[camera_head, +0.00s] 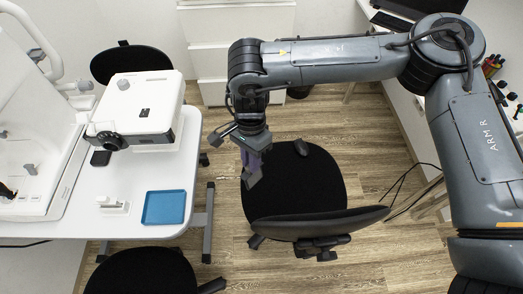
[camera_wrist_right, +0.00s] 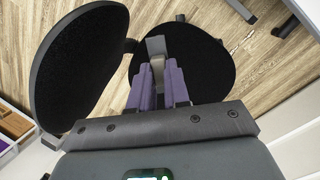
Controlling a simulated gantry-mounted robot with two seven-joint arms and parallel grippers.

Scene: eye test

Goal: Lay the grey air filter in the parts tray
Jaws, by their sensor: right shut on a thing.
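The parts tray (camera_head: 164,207) is a shallow blue tray, empty, near the front right edge of the white table. My right gripper (camera_head: 253,166) hangs over the black seat of an office chair, to the right of the table and tray. In the right wrist view, the purple fingers of my right gripper (camera_wrist_right: 160,82) are shut on a small grey block-like piece, the air filter (camera_wrist_right: 156,46). Its tip sticks out past the fingers, and the rest is hidden between them. My left gripper is not in view.
The white table (camera_head: 135,180) also bears a white instrument (camera_head: 140,105), a black phone-like thing (camera_head: 100,157) and a small white block (camera_head: 113,206). The chair (camera_head: 285,185) stands below my right gripper. Another black chair (camera_head: 142,272) is at the front left.

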